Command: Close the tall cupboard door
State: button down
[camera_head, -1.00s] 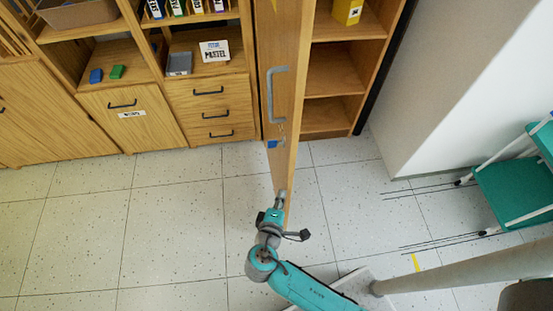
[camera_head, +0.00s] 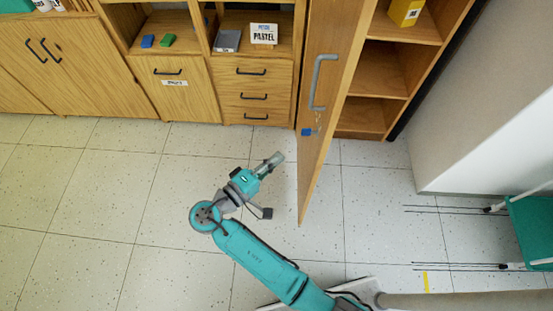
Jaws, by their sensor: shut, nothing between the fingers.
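The tall cupboard door (camera_head: 336,85) is wooden and stands open, swung out from the tall cupboard (camera_head: 398,72) toward me. Its grey bar handle (camera_head: 322,83) is on the face turned to the left, with keys and a blue tag (camera_head: 307,132) below it. The cupboard's shelves show to the right of the door. My gripper (camera_head: 277,158) is shut and empty. It is to the left of the door's lower part, on the handle side, with a small gap seen between them.
Low wooden cabinets and drawers (camera_head: 252,96) line the wall at left. A yellow box (camera_head: 405,11) stands on a cupboard shelf. A white wall (camera_head: 480,95) juts out at right, with a teal-topped cart (camera_head: 530,230) beside it. The tiled floor at left is clear.

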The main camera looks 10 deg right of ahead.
aim_at(318, 138)
jog(key=x, duration=0.6)
jog(key=shift+w+d, duration=0.15)
jog(key=shift+d, duration=0.2)
jog(key=d, duration=0.3)
jog(key=shift+s+d, duration=0.1)
jog(key=shift+s, duration=0.2)
jog(key=shift+s+d, duration=0.1)
jog(key=shift+d, duration=0.35)
